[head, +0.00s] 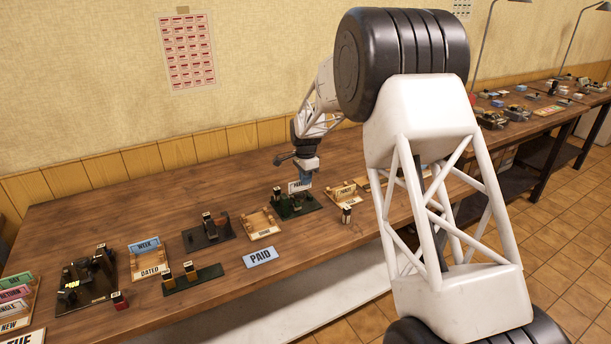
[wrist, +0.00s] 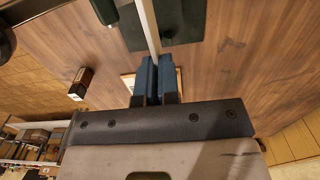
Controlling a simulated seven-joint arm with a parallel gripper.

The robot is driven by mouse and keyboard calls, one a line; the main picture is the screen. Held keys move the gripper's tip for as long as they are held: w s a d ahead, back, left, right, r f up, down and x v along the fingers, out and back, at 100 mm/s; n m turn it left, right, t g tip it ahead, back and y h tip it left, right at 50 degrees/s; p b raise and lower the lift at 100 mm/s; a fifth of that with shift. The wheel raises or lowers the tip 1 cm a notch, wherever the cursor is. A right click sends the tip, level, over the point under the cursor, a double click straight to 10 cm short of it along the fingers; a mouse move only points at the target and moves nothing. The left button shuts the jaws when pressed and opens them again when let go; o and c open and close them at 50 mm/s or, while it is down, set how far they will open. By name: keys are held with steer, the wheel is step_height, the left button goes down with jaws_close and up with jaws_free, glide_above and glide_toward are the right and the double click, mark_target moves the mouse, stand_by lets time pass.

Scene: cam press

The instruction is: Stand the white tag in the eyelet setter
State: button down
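A white tag (head: 297,187) with dark lettering is at my gripper (head: 305,180) in the head view. In the wrist view the tag (wrist: 148,28) shows edge-on as a thin pale strip running out from between the blue finger pads of my gripper (wrist: 156,62), which are closed on it. A fixture on a dark green base (head: 313,209), which looks like the eyelet setter, sits just below the tag. Its base plate (wrist: 185,35) lies beyond the fingertips in the wrist view. I cannot tell whether the tag's lower edge touches the fixture; its dark parts blend together.
A small dark block with a light top (head: 346,214) stands right of the fixture; it also shows in the wrist view (wrist: 80,84). Wooden trays (head: 262,224) flank the fixture. A blue PAID tag (head: 260,257) lies near the front edge. Black devices (head: 208,232) stand farther left.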

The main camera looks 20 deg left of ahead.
steer(key=shift+f, duration=1.85)
steer(key=c, duration=0.7)
jaws_free()
steer(key=shift+r, duration=0.1)
steer(key=shift+r, duration=3.35)
